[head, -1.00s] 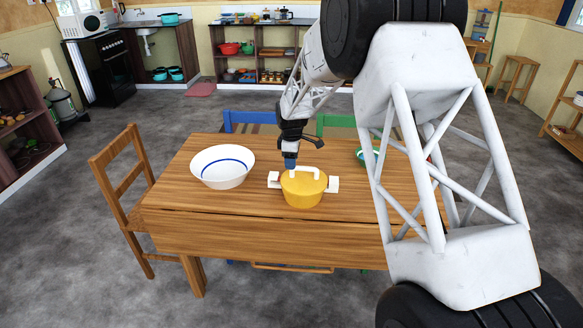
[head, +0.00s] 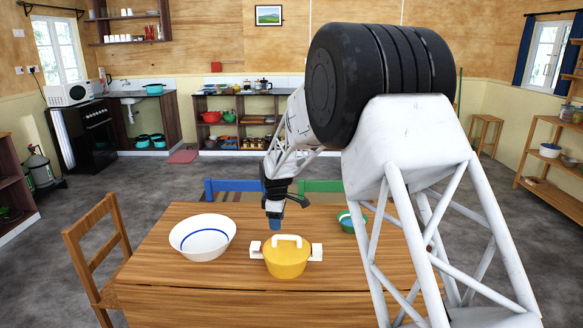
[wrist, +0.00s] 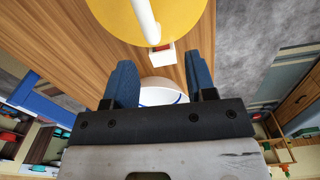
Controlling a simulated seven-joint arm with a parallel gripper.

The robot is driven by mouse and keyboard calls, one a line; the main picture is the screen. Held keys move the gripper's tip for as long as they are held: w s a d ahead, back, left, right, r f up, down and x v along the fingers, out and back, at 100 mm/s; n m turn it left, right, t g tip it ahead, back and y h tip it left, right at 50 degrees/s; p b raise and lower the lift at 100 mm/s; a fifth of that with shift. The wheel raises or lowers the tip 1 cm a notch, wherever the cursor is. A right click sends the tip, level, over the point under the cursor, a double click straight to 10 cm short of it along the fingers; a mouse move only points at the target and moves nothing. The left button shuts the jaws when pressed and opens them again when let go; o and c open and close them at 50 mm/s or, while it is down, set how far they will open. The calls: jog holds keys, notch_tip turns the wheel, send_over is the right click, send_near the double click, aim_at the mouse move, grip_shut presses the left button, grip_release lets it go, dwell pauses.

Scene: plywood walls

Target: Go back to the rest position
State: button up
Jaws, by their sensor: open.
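My gripper (head: 275,224) hangs fingers-down just above and slightly left of the yellow pot's lid handle, apart from it. In the wrist view its two blue fingers (wrist: 160,68) are spread with nothing held between them. The yellow pot (head: 287,262) stands upright on the wooden table (head: 190,292), with its lid on and white side handles. It also shows at the top of the wrist view (wrist: 110,18).
A white bowl (head: 202,240) with a blue stripe stands left of the pot. A green bowl (head: 346,221) is to the right, partly behind my arm. Chairs stand around the table: wooden (head: 92,250), blue (head: 232,187), green (head: 322,187).

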jog(key=s+d+r+m, duration=0.3)
jog(key=s+d+r, duration=0.3)
jog(key=s, duration=0.3)
jog(key=s+d+r+m+t, duration=0.1)
jog(key=s+d+r+m, duration=0.2)
jog(key=s+d+r, duration=0.4)
jog(key=s+d+r+m, duration=0.3)
jog(key=s+d+r, duration=0.15)
jog(key=s, duration=0.55)
jog(key=s+d+m, duration=0.4)
jog(key=s, duration=1)
jog(key=s+d+m+t, duration=0.1)
jog(key=s+d+m, duration=0.2)
jog(key=s, duration=1.2)
jog(key=shift+d+f+m+t, duration=0.3)
jog(key=shift+d+m, duration=0.1)
jog(key=shift+m, duration=0.1)
